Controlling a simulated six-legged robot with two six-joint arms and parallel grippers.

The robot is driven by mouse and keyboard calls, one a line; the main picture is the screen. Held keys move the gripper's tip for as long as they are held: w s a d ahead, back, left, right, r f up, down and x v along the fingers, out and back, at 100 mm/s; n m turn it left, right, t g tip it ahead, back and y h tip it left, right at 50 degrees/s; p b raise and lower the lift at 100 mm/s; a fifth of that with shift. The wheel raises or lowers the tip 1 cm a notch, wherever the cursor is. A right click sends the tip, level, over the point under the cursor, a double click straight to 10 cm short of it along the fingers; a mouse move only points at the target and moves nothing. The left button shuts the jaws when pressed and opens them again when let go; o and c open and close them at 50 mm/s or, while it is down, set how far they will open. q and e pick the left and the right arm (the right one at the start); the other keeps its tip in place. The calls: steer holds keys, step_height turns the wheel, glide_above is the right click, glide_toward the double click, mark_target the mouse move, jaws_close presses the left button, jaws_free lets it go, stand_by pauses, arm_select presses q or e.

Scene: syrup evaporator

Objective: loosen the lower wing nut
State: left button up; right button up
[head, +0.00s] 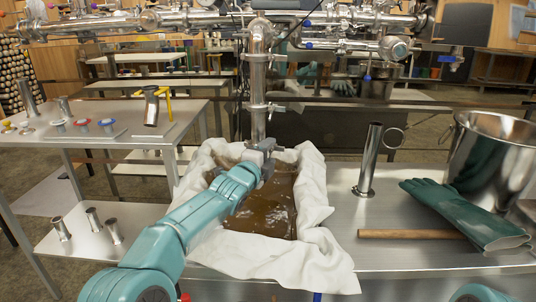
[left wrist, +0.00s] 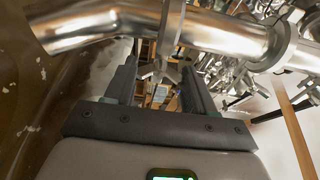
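A steel pipe (head: 258,80) stands upright over a cloth-lined pan of brown syrup (head: 262,208). It carries an upper clamp (head: 258,57) and a lower clamp (head: 258,107). My left gripper (head: 265,157) is at the foot of the pipe, below that lower clamp. In the left wrist view the two dark fingers (left wrist: 158,82) are apart. A small winged metal piece, which looks like a wing nut (left wrist: 160,71), shows between the fingertips, with a gap on both sides. The pipe (left wrist: 110,22) crosses above them. Finger contact in the head view is hidden. My right gripper is out of view.
White cloth (head: 315,190) drapes over the pan's rim. To the right are a steel tube (head: 370,160), a teal glove (head: 465,212), a wooden stick (head: 410,234) and a steel pot (head: 490,160). A left table (head: 110,112) holds several fittings.

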arm_select(q)
steer(key=n+b, duration=0.1)
steer(key=n, duration=0.3)
steer(key=shift+t, duration=0.3)
steer(key=o, duration=1)
steer(key=shift+f, duration=0.1)
steer(key=shift+b+v, duration=1.25)
steer(key=shift+v, duration=6.9)
